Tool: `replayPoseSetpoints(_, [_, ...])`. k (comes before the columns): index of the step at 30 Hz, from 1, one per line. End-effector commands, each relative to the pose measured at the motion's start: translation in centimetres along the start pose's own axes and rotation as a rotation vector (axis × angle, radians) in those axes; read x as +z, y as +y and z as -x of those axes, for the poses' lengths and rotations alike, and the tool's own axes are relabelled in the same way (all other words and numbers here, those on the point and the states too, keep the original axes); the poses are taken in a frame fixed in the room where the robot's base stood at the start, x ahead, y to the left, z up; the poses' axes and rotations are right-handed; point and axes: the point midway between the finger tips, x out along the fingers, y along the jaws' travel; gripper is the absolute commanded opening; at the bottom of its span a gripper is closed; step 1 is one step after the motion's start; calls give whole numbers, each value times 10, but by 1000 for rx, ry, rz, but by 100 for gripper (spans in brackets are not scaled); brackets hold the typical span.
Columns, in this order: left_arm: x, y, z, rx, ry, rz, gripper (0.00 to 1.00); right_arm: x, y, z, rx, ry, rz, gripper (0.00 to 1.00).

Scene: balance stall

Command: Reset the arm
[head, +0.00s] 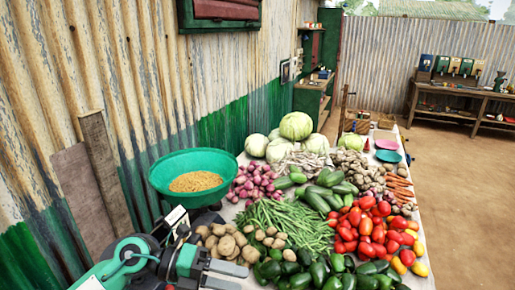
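My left arm comes in at the lower left. Its gripper (228,275) is low in the head view, beside the potatoes (228,243) and near the front edge of the produce. Its two grey fingers point right, and no object shows between them. The gap between the fingers is too small to tell. My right arm and gripper are not in view.
A green pan of grain (196,164) stands close behind my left arm, near the corrugated wall (120,60). Green beans (288,222), dark green peppers (325,275), tomatoes (365,228) and cabbages (296,125) crowd the table. Open ground lies right.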

Motion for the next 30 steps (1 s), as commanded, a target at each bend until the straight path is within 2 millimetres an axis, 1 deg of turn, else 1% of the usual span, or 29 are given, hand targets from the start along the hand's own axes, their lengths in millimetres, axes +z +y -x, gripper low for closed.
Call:
replayPoseSetpoints(1, [0,-13,-6,-103,-48,26,58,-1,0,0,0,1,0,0])
replayPoseSetpoints(3, [5,-32,-8,-242,-134,67,58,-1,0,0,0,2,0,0])
replayPoseSetpoints(5, [11,-46,-6,-354,-214,112,58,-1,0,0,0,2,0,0])
replayPoseSetpoints(7, [19,-58,2,-475,-313,172,58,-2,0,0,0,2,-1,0])
replayPoseSetpoints(9, [28,-64,13,-584,-419,244,58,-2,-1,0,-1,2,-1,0])
replayPoseSetpoints(11, [35,-65,25,-668,-514,313,58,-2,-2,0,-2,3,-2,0])
replayPoseSetpoints(14, [46,-57,48,-786,-680,443,58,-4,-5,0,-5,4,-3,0])
replayPoseSetpoints(17, [53,-37,71,-874,-851,592,58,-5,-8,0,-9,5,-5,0])
replayPoseSetpoints(18, [54,-25,81,-900,-922,656,58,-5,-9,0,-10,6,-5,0])
replayPoseSetpoints(20, [53,-6,94,-929,-1026,759,58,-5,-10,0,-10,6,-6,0])
replayPoseSetpoints(23, [44,33,113,-950,-1198,939,58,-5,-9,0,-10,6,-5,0])
replayPoseSetpoints(24, [38,50,119,-949,-1264,1017,58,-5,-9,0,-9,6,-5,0])
replayPoseSetpoints(26, [25,76,126,-933,-1362,1134,58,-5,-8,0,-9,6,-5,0])
replayPoseSetpoints(27, [15,94,130,-917,-1425,1217,58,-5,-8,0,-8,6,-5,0])
replayPoseSetpoints(29, [-4,120,133,-880,-1515,1341,58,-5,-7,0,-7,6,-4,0])
replayPoseSetpoints(30, [-19,136,134,-847,-1570,1426,58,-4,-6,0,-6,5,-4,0])
